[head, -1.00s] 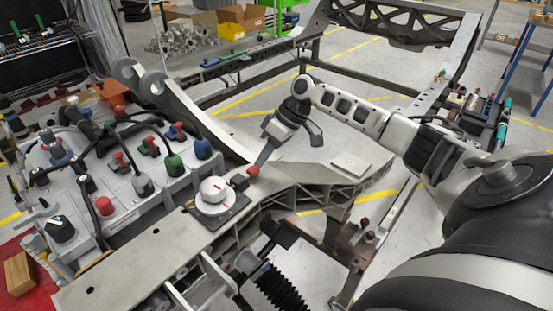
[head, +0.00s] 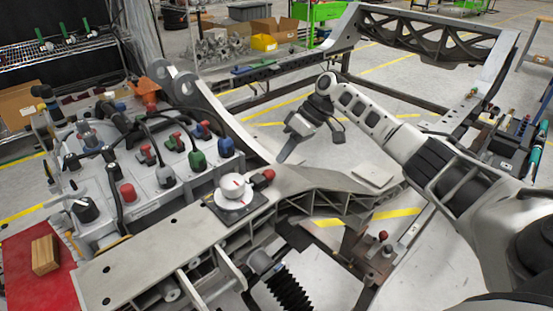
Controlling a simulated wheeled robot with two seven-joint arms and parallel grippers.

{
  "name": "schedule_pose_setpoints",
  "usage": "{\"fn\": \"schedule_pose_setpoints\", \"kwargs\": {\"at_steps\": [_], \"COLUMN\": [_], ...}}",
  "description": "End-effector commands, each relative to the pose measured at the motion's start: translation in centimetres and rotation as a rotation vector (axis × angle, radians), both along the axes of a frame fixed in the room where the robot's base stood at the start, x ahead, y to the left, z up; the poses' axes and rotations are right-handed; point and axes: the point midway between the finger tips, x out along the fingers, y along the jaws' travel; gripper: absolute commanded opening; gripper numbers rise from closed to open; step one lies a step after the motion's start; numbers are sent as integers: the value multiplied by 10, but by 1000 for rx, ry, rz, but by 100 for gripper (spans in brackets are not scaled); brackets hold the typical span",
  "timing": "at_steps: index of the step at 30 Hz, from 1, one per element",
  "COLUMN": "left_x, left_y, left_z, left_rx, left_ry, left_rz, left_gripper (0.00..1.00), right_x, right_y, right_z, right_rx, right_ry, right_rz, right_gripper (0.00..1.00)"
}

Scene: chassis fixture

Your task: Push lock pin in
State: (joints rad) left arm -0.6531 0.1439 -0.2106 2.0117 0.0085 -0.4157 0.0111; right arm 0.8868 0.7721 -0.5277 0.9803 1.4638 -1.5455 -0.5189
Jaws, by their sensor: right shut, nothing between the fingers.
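A pin with a red knob (head: 267,175) sits in a small dark block beside a white round dial (head: 230,187) on the grey chassis beam. I take this to be the lock pin. Its knob stands close to the block; its shaft is not visible. My right gripper (head: 281,158) comes in from the right and points down toward the beam, a little above and to the right of the knob in the picture. It is shut and empty, with a visible gap to the knob. My left gripper is not in view.
A grey fixture panel (head: 105,222) with cables and red, green and blue connectors stands at left. A wooden block (head: 45,254) lies on a red mat (head: 30,285). Another red knob (head: 383,236) stands lower right. A flat plate (head: 374,174) lies on the beam.

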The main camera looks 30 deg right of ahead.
Motion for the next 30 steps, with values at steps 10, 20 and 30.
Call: {"fn": "schedule_pose_setpoints", "kwargs": {"at_steps": [10, 20, 30], "left_x": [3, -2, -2], "left_y": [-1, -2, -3], "left_z": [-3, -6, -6], "left_rx": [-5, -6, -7], "left_ry": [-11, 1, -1], "left_rz": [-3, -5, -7], "left_gripper": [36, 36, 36], "right_x": [-14, -19, -20], "right_y": [-55, -69, -70], "right_z": [58, 84, 84], "right_rx": [-5, -4, -5], "right_ry": [-2, 3, 4], "right_rz": [-15, -11, -12], "right_gripper": [0, 0, 0]}}
